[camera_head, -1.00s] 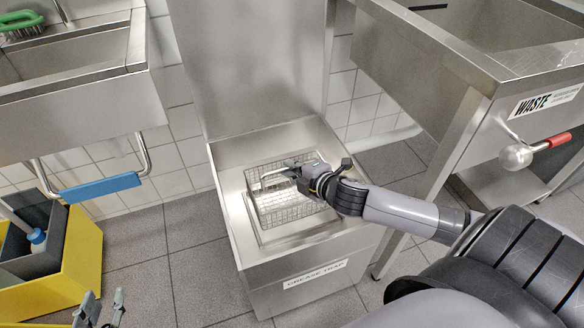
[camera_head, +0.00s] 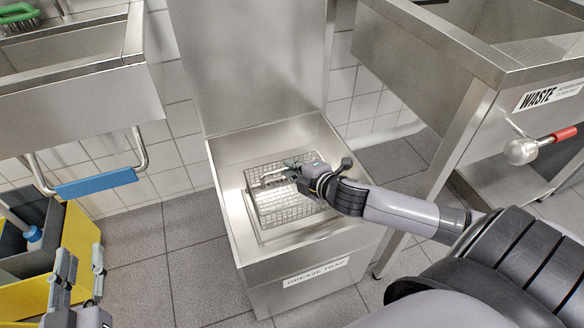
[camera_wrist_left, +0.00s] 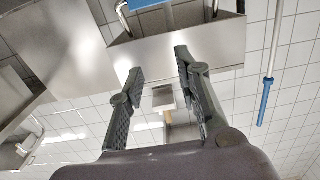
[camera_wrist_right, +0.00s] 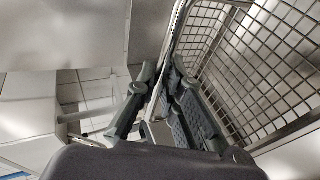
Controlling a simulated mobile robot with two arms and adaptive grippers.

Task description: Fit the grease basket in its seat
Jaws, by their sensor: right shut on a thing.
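The wire grease basket (camera_head: 290,207) is inside the open steel grease trap (camera_head: 228,172), over its rectangular recess. It looks slightly askew to the recess; I cannot tell whether its bottom rests in the seat or hangs above it. My right gripper (camera_head: 287,172) is shut on the basket's handle (camera_head: 268,178) at the basket's upper side. In the right wrist view the handle bar (camera_wrist_right: 172,45) runs between the fingers, with the basket mesh (camera_wrist_right: 255,70) to the right. My left gripper (camera_head: 80,275) is open and empty at the lower left, away from the trap.
The trap's raised lid (camera_head: 265,60) stands behind it. A sink with a waste label (camera_head: 545,97) and a red-handled valve (camera_head: 560,137) is at the right. Another sink (camera_head: 80,90) with a blue-gripped bar (camera_head: 97,182) and a yellow bin (camera_head: 75,240) are at the left. Floor between is clear.

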